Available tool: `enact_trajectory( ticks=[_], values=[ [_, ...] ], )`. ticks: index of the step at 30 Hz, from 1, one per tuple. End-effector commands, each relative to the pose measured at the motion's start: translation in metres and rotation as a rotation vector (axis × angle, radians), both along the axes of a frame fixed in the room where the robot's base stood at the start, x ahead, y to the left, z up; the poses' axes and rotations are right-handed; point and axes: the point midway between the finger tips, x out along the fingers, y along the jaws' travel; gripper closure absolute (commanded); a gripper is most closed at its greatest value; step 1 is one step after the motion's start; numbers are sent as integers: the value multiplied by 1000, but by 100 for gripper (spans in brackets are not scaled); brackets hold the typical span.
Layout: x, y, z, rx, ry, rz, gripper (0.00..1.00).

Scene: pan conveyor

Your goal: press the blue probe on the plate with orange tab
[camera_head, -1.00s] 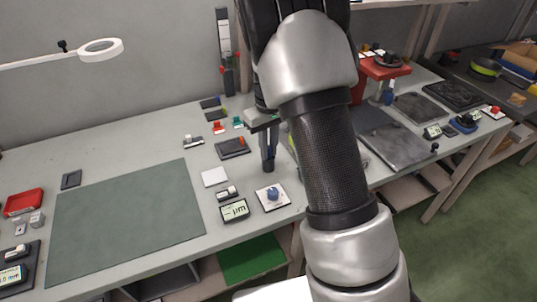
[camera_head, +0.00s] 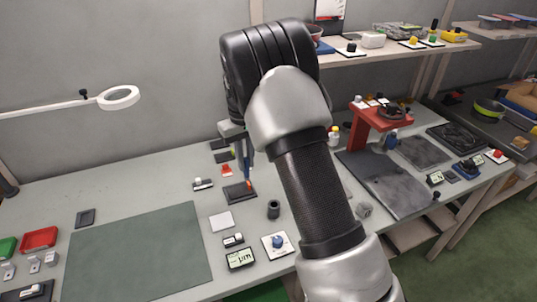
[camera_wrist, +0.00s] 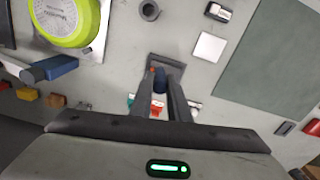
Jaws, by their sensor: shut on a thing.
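My gripper (camera_head: 243,150) points down and is shut on the blue probe (camera_head: 248,174). In the wrist view, the fingers (camera_wrist: 161,85) are around the probe, and its rounded blue end (camera_wrist: 160,76) shows between them. The plate with the orange tab (camera_head: 238,194) is a dark, flat square on the bench below the probe. It also shows in the wrist view (camera_wrist: 175,59), with its orange tab at the left, beside the probe. The fingers hide part of the plate.
A black cylindrical holder (camera_head: 273,209) stands to the right with an open top. A white square (camera_head: 221,221), a display (camera_head: 240,258) and a blue knob (camera_head: 278,241) are nearer. A green mat (camera_head: 140,250) lies left.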

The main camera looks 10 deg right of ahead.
Motion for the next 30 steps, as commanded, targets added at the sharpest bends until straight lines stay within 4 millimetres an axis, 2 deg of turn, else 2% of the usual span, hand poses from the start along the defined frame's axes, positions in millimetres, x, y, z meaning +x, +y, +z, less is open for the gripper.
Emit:
enact_trajectory(
  ticks=[1,3,7,14,24,30],
  values=[
    [6,14,3,0,3,5,100],
    [12,28,-2,3,2,3,100],
    [17,42,-11,7,2,0,100],
    [18,43,-26,8,2,-1,100],
    [18,43,-61,7,2,0,100],
    [18,43,-72,7,1,1,100]
  ],
)
